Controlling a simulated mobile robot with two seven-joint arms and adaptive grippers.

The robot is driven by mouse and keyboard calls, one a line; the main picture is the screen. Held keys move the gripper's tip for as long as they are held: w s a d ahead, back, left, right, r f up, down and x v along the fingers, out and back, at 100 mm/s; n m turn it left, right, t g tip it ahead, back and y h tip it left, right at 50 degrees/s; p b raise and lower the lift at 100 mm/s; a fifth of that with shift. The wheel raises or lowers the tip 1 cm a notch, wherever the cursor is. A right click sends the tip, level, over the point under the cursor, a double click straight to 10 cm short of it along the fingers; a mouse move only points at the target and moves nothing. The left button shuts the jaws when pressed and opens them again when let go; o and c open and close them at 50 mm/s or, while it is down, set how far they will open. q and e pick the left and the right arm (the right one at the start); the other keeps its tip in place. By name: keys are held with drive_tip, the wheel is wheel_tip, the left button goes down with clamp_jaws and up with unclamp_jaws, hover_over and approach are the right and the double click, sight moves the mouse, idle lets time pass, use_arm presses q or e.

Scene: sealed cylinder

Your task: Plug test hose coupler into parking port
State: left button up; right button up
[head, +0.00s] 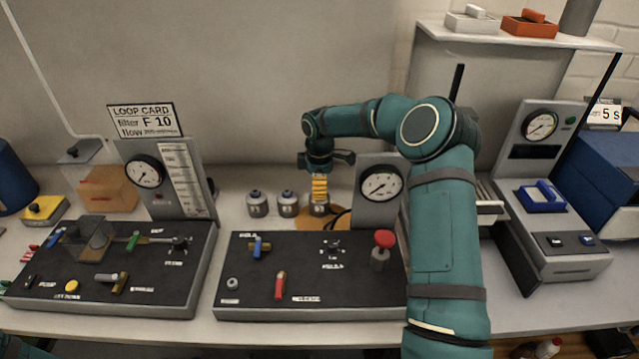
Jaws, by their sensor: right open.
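My right gripper (319,170) is open and points down behind the middle panel. A yellow ribbed piece (320,188), which may be the test hose coupler, is directly below it, over a grey cylinder (319,206). I cannot tell whether the fingers touch the yellow piece, or whether it rests on the cylinder. A black hose (338,217) shows beside that cylinder. A small round grey fitting (232,284) on the middle panel may be the parking port; its label is too small to read. My left gripper is not in view.
Two more grey cylinders (257,204) (288,204) stand left of the gripper. The middle panel (320,309) carries a blue lever, a red lever and a red knob (384,239). A pressure gauge (381,186) stands close right of the gripper. My right arm hides the bench beyond.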

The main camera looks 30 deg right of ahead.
idle(0.7)
clamp_jaws()
drive_tip(key=shift+r, duration=0.2)
drive_tip(key=shift+r+p, duration=2.35)
drive_tip(key=shift+r, duration=0.5)
